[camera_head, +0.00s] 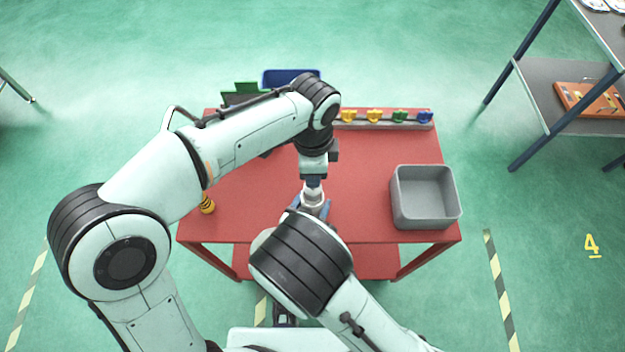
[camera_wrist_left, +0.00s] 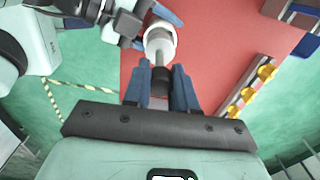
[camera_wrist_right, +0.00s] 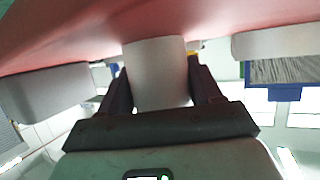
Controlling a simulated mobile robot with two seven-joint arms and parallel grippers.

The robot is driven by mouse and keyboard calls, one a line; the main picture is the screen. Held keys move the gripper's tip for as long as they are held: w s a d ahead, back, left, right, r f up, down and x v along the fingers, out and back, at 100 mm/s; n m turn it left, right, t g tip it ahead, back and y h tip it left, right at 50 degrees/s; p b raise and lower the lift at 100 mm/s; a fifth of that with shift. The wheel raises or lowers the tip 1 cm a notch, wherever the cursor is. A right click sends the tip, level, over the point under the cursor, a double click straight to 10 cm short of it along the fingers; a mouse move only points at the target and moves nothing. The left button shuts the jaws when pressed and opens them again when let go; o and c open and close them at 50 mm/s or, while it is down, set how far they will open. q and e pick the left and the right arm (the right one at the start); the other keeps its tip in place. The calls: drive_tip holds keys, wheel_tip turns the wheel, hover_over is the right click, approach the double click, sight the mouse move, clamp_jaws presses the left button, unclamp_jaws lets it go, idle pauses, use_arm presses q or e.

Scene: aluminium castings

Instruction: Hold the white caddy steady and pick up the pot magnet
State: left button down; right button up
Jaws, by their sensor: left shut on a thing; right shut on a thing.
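The white caddy (camera_head: 313,197) stands on the red table as a small round cup. In the right wrist view the caddy (camera_wrist_right: 158,65) sits between the fingers of my right gripper (camera_wrist_right: 160,82), which is shut on it from the side. The right fingers also show around the caddy in the left wrist view. My left gripper (camera_head: 314,181) points down above the caddy. In the left wrist view it is shut on the black upper part of the pot magnet (camera_wrist_left: 160,80). A pale part below reaches toward the caddy (camera_wrist_left: 166,30); whether it is clear of the cup is hard to tell.
A grey bin (camera_head: 425,222) stands at the table's right. A rail (camera_head: 385,124) with yellow, green and blue pieces lies along the back edge. A blue bin (camera_head: 290,75) is behind. A yellow-black object (camera_head: 207,205) stands at left. The red table (camera_head: 365,185) is clear before the grey bin.

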use_arm(q)
drive_tip(key=shift+r, duration=1.55)
use_arm(e)
drive_tip(key=o, duration=1.2)
drive_tip(key=v, duration=1.2)
